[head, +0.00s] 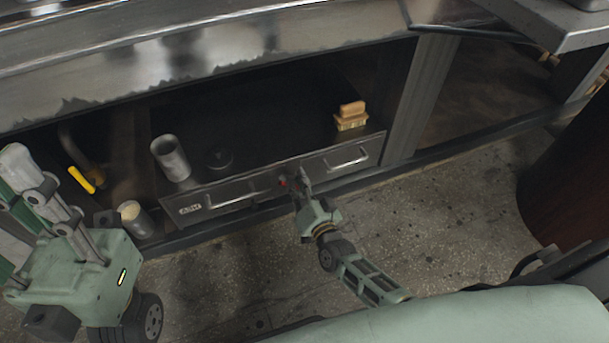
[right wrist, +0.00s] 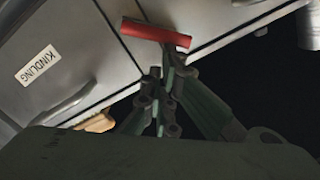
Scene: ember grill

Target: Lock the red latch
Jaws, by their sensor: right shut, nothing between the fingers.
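The red latch (right wrist: 155,35) is a short red bar on the drawer front, near the seam between two drawers, in the right wrist view. In the head view it is a small red spot (head: 282,182), partly hidden. My right gripper (head: 301,182) is shut and empty, close beside the latch. In the right wrist view its fingertips (right wrist: 169,58) are right at the latch's edge; I cannot tell whether they touch it. My left arm's end (head: 40,195) is at the left of the head view, away from the latch, and its jaw state is unclear.
A drawer labelled KINDLING (right wrist: 55,60) and one labelled ASH (head: 225,198) look closed. A metal cylinder (head: 171,158) and a wooden brush (head: 351,115) stand on the cabinet top, beneath a metal counter (head: 190,55). A can (head: 135,218) stands at the left.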

